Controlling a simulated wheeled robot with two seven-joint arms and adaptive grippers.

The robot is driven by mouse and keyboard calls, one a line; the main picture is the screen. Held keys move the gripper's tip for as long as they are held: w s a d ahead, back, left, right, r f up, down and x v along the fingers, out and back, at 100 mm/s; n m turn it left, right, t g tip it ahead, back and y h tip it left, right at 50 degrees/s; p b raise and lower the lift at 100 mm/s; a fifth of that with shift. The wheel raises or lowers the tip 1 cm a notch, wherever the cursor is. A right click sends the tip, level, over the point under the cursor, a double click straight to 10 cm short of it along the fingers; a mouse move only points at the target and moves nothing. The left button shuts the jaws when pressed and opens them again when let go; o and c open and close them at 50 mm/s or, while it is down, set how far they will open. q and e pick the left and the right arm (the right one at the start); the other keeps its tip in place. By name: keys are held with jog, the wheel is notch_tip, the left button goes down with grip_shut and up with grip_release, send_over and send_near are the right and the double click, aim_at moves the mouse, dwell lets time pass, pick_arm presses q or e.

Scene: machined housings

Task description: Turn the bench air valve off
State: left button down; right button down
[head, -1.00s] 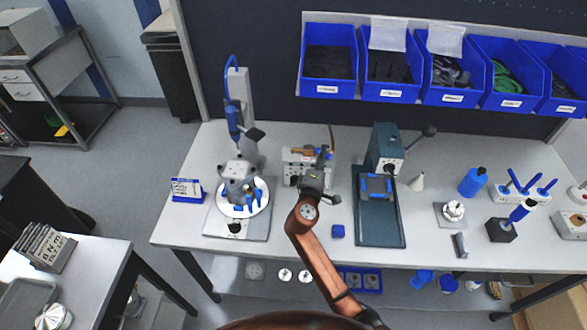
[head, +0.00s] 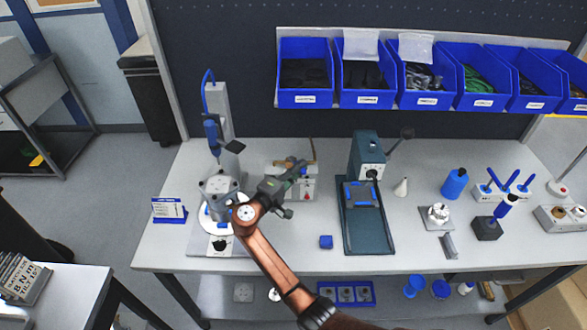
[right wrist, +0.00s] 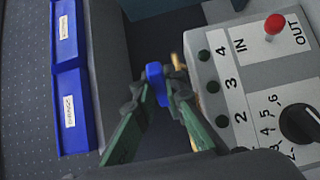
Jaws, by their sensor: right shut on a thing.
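The air unit (head: 307,188) is a light box on the bench, left of centre in the head view. In the right wrist view its panel (right wrist: 232,85) bears numbers, IN and OUT, a red knob and a black dial. A blue handle (right wrist: 154,71) stands beside the panel near a brass fitting (right wrist: 177,62). The left gripper is not in view.
Blue bins (head: 306,98) hang behind. The bench front centre is mostly clear.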

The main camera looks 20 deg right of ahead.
jog(key=shift+f, duration=0.1)
jog(key=c, duration=2.2)
grip_release()
jog(key=shift+c, duration=0.2)
jog(key=v, duration=1.2)
jog(key=shift+c, duration=0.3)
